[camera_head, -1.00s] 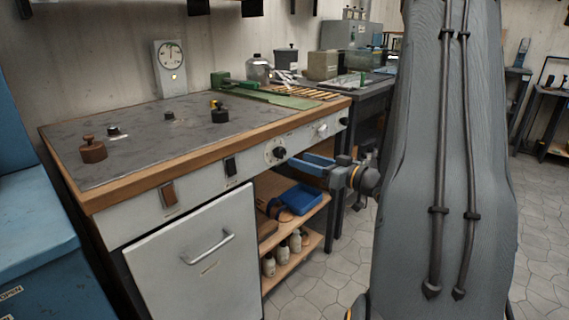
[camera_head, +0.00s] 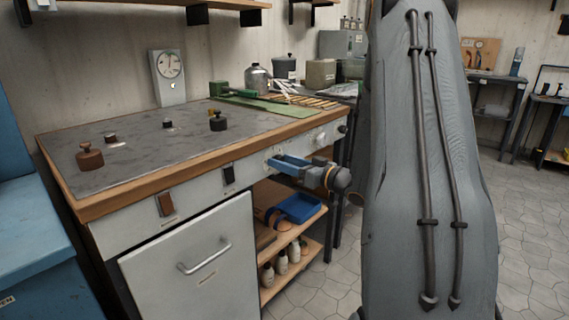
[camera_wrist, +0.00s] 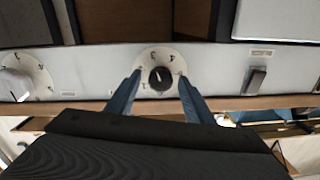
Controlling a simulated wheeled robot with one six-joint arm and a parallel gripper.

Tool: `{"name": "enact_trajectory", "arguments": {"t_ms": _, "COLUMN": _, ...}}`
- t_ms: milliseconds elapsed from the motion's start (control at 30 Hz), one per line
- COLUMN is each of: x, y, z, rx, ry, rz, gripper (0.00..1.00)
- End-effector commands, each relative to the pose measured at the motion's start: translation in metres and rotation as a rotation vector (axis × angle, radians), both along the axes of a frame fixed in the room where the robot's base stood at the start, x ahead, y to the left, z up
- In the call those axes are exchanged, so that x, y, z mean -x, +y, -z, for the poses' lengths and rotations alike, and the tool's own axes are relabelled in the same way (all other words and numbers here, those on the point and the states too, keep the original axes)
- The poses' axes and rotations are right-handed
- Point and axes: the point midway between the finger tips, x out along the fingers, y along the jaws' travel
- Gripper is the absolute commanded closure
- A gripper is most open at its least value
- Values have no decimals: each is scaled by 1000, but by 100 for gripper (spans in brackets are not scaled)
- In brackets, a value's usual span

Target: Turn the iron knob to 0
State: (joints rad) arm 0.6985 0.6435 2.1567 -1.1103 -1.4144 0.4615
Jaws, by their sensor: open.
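A black knob (camera_wrist: 161,79) sits on a round white dial with marks in the wrist view, on the pale front panel of the bench. My gripper (camera_wrist: 160,82) is open, with one blue finger on each side of the knob. The fingertips reach over the dial; I cannot tell whether they touch the knob. In the head view my gripper (camera_head: 287,167) is at the panel and hides the knob.
A white knob (camera_head: 321,138) and a dark rocker switch (camera_head: 229,174) flank the gripper on the panel. The wooden bench edge (camera_head: 190,175) runs above. Below are open shelves with a blue tray (camera_head: 300,208). Tiled floor is free at right.

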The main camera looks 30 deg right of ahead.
Motion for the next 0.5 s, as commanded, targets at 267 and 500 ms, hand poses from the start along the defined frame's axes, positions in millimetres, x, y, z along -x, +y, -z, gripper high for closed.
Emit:
{"name": "enact_trajectory", "arguments": {"t_ms": 267, "x": 0, "y": 0, "z": 0, "rx": 0, "ry": 0, "rz": 0, "gripper": 92}}
{"name": "enact_trajectory", "arguments": {"t_ms": 500, "x": 0, "y": 0, "z": 0, "rx": 15, "ry": -5, "rz": 0, "gripper": 93}}
